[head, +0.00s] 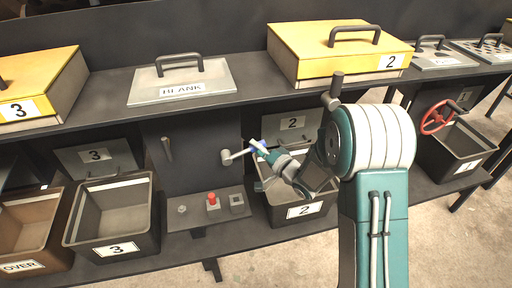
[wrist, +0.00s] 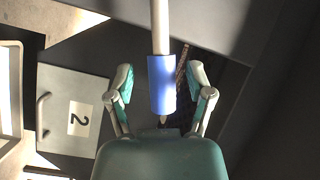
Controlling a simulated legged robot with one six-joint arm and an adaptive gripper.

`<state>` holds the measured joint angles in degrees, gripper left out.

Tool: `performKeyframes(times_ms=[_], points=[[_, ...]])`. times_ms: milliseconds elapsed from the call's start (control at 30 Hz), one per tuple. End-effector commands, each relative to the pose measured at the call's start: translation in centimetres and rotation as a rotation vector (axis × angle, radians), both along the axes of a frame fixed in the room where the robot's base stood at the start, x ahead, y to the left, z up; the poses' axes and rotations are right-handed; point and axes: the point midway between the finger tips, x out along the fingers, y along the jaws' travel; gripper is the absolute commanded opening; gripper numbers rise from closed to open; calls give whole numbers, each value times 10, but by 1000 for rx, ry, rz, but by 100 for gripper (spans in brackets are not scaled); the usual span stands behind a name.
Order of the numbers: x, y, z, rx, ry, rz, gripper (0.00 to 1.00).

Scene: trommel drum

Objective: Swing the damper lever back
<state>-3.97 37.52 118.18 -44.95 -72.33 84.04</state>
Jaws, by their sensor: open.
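The damper lever (head: 238,154) is a pale grey rod on a round pivot on the dark panel, with a blue grip at its free end. In the head view it points right, toward my gripper (head: 268,155). In the wrist view the blue grip (wrist: 161,88) lies between the two open fingers of my gripper (wrist: 160,76), with a visible gap on each side. The pale rod (wrist: 160,25) runs up out of that picture. My forearm and wrist partly hide the bin marked 2 behind them.
Below the lever is a small panel with a red button (head: 212,199). The bin marked 2 (head: 306,211) is close under my gripper; the bin marked 3 (head: 110,216) stands left. A red handwheel (head: 437,117) is at right. The dark bench top overhangs the lever.

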Motion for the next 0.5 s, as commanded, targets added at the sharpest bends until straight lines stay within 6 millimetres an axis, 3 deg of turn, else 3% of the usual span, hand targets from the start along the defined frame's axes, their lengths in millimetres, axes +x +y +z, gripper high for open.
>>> performKeyframes(times_ms=[333, 367, 500], points=[[5, 5, 0, 0, 1, -1, 68], [5, 5, 0, 0, 1, -1, 64], [5, 5, 0, 0, 0, -1, 1]])
